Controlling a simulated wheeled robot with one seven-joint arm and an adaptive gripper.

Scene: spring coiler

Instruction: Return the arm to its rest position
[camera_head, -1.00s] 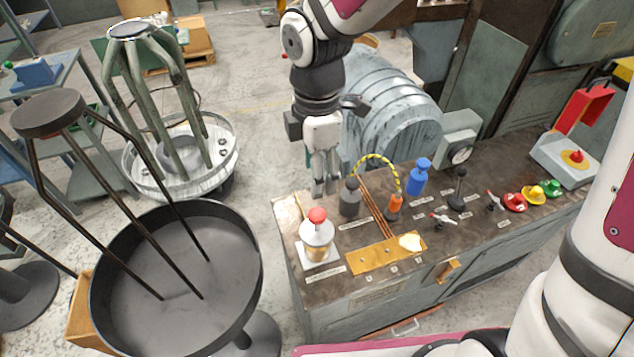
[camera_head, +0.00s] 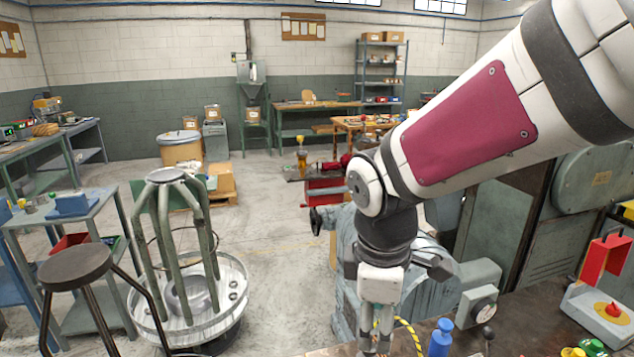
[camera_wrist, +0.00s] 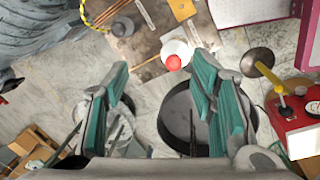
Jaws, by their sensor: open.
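My arm reaches in from the upper right in the head view and bends down at the wrist. My gripper (camera_head: 376,340) hangs pointing down beside the near end of the dark bench, its fingertips close to the picture's lower edge. In the wrist view my gripper (camera_wrist: 163,68) has its two teal-padded fingers apart with nothing between them. A white jar with a red cap (camera_wrist: 173,62) stands on the bench beyond the fingertips. The gripper appears apart from it.
A blue bottle (camera_head: 441,338) and a red-button box (camera_head: 605,312) stand on the bench (camera_head: 520,325). A blue-grey machine housing (camera_head: 425,300) is close behind my gripper. A green-legged stand (camera_head: 160,235) and a dark stool (camera_head: 75,268) are at left. Open floor lies between.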

